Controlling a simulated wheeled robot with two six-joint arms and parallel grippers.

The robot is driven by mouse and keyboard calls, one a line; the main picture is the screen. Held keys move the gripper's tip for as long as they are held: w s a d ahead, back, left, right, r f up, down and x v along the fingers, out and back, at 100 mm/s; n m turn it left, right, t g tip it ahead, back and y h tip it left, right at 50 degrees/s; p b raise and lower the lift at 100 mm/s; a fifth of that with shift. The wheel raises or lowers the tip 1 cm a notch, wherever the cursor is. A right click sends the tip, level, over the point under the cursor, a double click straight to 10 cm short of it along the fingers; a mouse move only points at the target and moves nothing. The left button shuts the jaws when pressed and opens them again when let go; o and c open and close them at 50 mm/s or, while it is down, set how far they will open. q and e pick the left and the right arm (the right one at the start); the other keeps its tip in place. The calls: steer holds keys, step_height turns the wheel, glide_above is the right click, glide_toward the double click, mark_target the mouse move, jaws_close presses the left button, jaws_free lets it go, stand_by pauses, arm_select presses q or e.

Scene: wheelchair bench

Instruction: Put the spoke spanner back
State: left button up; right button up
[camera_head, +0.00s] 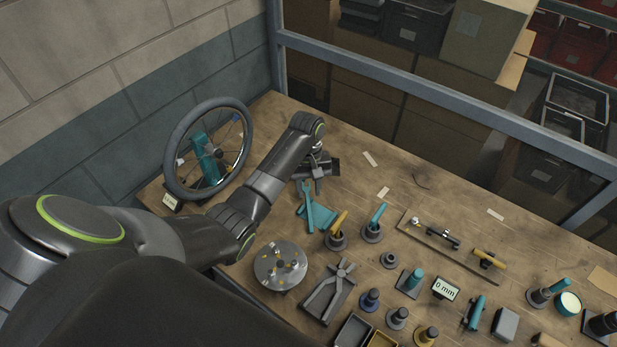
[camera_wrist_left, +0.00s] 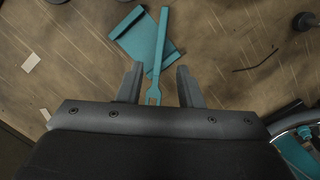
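A teal spanner (camera_head: 308,193) with a forked end is beside and partly across a teal flat holder (camera_head: 322,216) on the bench. In the left wrist view the spanner (camera_wrist_left: 160,50) runs over the right part of the holder (camera_wrist_left: 132,28), its fork toward me. I cannot tell whether it rests on the holder. My left gripper (camera_head: 317,186) is above the bench at the fork end. In the left wrist view its two fingers (camera_wrist_left: 158,88) stand apart on either side of the fork, with gaps on both sides. My right gripper is not in view.
A spoked wheel (camera_head: 174,132) stands at the left by the wall. The bench top (camera_head: 350,150) behind has free room, with a few paper scraps.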

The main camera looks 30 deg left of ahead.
arm_select(q)
steer(key=shift+w+a+r+b, duration=0.1)
steer(key=shift+w+r+b, duration=0.05)
steer(key=shift+r, duration=0.95)
steer(key=shift+w+a+r+b, duration=0.1)
steer(key=shift+r+b, duration=0.05)
steer(key=shift+r, duration=0.9)
steer(key=shift+s+f, duration=0.1)
